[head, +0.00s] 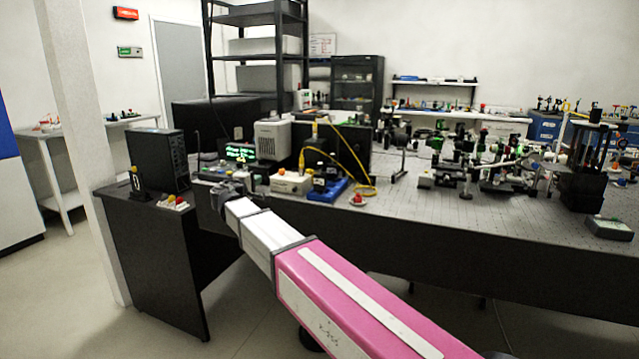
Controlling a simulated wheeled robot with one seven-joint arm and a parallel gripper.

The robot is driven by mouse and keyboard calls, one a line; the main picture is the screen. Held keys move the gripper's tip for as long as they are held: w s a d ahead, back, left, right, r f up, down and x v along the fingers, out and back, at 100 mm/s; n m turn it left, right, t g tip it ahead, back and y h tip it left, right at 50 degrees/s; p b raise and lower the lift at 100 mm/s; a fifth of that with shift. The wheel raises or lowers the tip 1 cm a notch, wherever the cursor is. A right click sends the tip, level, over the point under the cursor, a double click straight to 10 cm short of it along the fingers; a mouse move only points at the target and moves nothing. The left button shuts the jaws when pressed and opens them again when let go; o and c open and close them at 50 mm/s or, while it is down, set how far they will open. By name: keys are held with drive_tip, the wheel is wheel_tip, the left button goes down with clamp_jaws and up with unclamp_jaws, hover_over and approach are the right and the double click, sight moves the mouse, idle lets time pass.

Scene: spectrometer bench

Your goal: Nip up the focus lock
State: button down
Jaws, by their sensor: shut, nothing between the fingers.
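My arm reaches in from the lower right, and my gripper (217,190) is at the left end of the bench, small and dark in the head view. It is shut and empty. It is just left of a white box with an orange knob (291,182) and right of a small block with red and yellow knobs (173,203). I cannot make out which part is the focus lock. My wrist hides some of the bench edge and whatever lies right behind it. I cannot tell if the fingertips touch anything.
A black computer case (159,160) stands left of my gripper. A beige unit (272,139), a blue base (328,191) with yellow cable and a red button (357,199) stand to the right. The optical bench (420,206) is crowded farther right. Floor is free at lower left.

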drive_tip(key=shift+w+d, duration=0.15)
drive_tip(key=shift+w, duration=0.5)
drive_tip(key=shift+w+r, duration=0.1)
drive_tip(key=shift+w, duration=0.3)
drive_tip(key=shift+f, duration=0.3)
idle(0.3)
drive_tip(key=shift+s+d+f, duration=0.1)
drive_tip(key=shift+d, duration=0.05)
drive_tip(key=shift+s, duration=0.1)
drive_tip(key=shift+s+f, duration=0.15)
drive_tip(key=shift+s, duration=0.7)
drive_tip(key=v, duration=0.4)
drive_tip(key=shift+s, duration=0.3)
